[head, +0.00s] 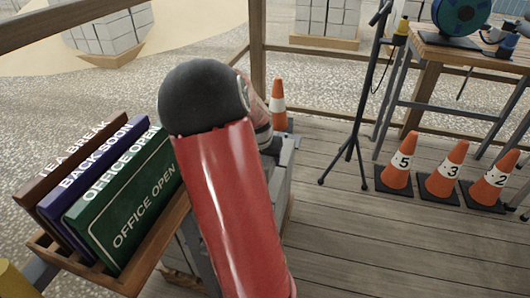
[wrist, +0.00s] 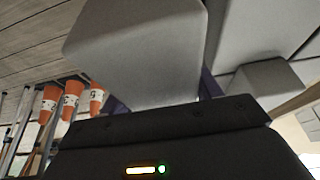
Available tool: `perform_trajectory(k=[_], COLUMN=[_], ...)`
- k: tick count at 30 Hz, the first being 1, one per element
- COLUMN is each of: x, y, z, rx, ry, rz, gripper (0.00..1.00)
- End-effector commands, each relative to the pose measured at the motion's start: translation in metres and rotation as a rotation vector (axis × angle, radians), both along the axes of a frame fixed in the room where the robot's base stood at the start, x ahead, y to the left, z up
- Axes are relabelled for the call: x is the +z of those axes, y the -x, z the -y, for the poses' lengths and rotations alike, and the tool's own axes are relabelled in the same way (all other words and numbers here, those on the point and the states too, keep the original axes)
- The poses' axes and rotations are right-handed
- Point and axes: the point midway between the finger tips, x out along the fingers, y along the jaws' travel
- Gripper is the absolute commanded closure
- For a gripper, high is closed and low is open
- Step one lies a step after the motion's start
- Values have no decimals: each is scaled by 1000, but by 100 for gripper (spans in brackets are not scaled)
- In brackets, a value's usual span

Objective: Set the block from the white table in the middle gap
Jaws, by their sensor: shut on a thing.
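In the wrist view a pale grey block (wrist: 135,50) with rounded edges fills the upper middle. My gripper (wrist: 162,95) is shut on it, with dark purple finger parts showing at both sides of the block. In the head view my red arm hides most of the gripper and the held block. Other grey blocks (wrist: 268,85) lie beyond the held one at the right of the wrist view. A grey block stack (head: 282,190) shows partly behind my arm in the head view. I cannot make out the middle gap or the white table.
A wooden rack (head: 150,262) with several signs stands left of my arm. An orange cone (head: 278,100) stands behind it. Cones numbered 5 (head: 399,160), 3 (head: 444,170) and 2 (head: 492,180) stand right, by a black tripod stand (head: 358,120) and wooden workbench (head: 460,48). Deck floor is clear at lower right.

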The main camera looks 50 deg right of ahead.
Motion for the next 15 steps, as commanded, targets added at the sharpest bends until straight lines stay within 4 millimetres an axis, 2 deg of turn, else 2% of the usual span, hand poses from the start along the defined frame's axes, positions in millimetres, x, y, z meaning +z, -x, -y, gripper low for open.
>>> perform_trajectory(k=[15], x=[-37], y=[0], z=[2], rx=[-1], ry=[4], rz=[4], gripper=[98])
